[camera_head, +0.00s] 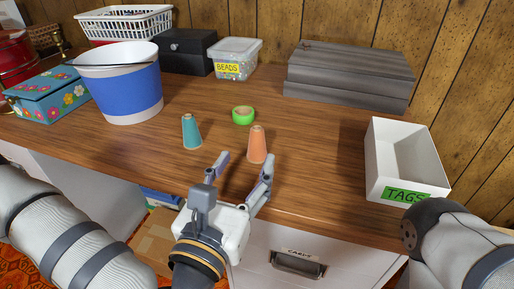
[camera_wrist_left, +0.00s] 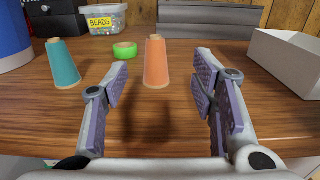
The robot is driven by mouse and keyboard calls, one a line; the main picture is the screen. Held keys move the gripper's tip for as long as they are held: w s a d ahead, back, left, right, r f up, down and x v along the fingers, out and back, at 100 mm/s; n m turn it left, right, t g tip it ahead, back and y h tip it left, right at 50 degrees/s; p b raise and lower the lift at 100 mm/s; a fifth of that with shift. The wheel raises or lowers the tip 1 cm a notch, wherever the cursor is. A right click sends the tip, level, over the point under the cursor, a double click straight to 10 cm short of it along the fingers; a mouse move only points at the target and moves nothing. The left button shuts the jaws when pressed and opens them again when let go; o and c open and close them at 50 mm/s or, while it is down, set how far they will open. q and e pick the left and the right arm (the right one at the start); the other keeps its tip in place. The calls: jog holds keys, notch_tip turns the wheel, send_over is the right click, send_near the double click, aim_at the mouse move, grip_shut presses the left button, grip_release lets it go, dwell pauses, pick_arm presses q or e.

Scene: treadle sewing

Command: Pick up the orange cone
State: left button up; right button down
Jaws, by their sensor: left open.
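The orange cone (camera_head: 257,145) stands upright on the wooden table, near its front edge. In the left wrist view the orange cone (camera_wrist_left: 156,62) stands ahead of my fingers, between their lines and nearer the left finger. My left gripper (camera_head: 243,172) is open and empty, just in front of the cone and apart from it. Its two fingers also show in the left wrist view (camera_wrist_left: 163,95). My right gripper is out of view; only part of what looks like my right arm shows at the lower right.
A teal cone (camera_head: 192,132) stands left of the orange one. A green tape roll (camera_head: 243,115) lies behind them. A white tray labelled TAGS (camera_head: 378,165) is at the right. A blue-banded bucket (camera_head: 132,98), BEADS tub (camera_head: 236,52) and grey case (camera_head: 345,80) stand farther back.

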aim_at(254, 140)
pick_arm(q)
jog(key=x, duration=0.8)
jog(key=shift+a, duration=0.3)
jog(key=c, duration=1.2)
